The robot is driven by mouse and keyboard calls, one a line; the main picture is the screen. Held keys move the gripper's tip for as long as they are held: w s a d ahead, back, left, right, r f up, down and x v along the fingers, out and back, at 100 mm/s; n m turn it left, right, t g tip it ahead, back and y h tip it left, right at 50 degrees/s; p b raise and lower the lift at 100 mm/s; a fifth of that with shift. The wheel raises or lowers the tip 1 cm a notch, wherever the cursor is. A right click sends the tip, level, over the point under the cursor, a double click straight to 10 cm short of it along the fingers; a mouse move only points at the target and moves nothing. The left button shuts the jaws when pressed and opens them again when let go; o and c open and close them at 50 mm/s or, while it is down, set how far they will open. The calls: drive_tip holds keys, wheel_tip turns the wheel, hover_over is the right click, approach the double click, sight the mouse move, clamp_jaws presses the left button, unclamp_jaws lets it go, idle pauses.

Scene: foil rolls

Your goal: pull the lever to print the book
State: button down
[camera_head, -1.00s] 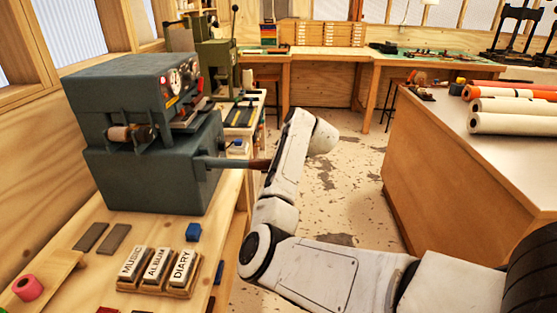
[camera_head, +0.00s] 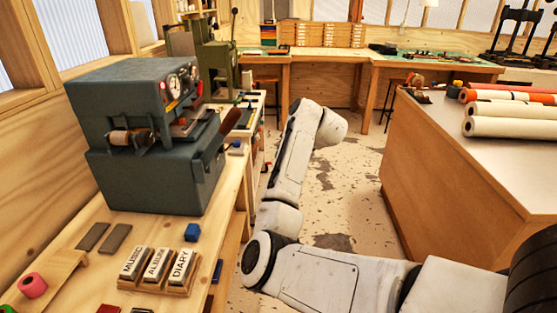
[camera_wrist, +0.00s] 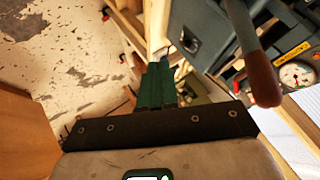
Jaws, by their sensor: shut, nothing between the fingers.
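The dark grey-green press (camera_head: 150,165) stands on the wooden bench at the left. Its lever (camera_head: 231,120) has a brown grip and now slants upward at the press's right side. In the wrist view the lever's brown grip (camera_wrist: 262,82) is close to the camera, right of my gripper and apart from its fingers. My gripper (camera_wrist: 158,75) has green fingers, shut and empty. In the head view my gripper is hidden behind my white arm. No book is clearly visible in or on the press.
MUSIC, ALBUM and DIARY blocks (camera_head: 155,268) sit in a wooden holder on the bench (camera_head: 70,240). A counter (camera_head: 490,165) with several rolls stands right. Open floor lies between.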

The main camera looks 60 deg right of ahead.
drive_tip(key=v, duration=0.6)
drive_tip(key=shift+s, duration=0.1)
idle(1.2)
drive_tip(key=s+a+f+n+g+y, duration=0.15)
drive_tip(key=a+f+n, duration=0.25)
drive_tip(key=a+f, duration=0.6)
drive_tip(key=s+a+f+n+g+h, duration=0.1)
drive_tip(key=s+a+f+n+g, duration=0.2)
drive_tip(key=a+f, duration=0.7)
drive_tip(key=s+a+f+n+g+y, duration=0.1)
drive_tip(key=s+a+f+n, duration=0.1)
drive_tip(key=s+a+f, duration=0.2)
drive_tip(key=s+a+f+n+g+y, duration=0.1)
drive_tip(key=s+a+f+n+g, duration=0.1)
drive_tip(key=s+a, duration=0.8)
drive_tip(key=a+f+n, duration=0.1)
drive_tip(key=a, duration=0.4)
drive_tip(key=shift+s+a+f, duration=0.25)
drive_tip(key=shift+s+f, duration=0.1)
drive_tip(key=shift+f, duration=0.05)
drive_tip(key=shift+w+d+y, duration=0.1)
drive_tip(key=shift+d+y, duration=0.05)
drive_tip(key=shift+y, duration=0.1)
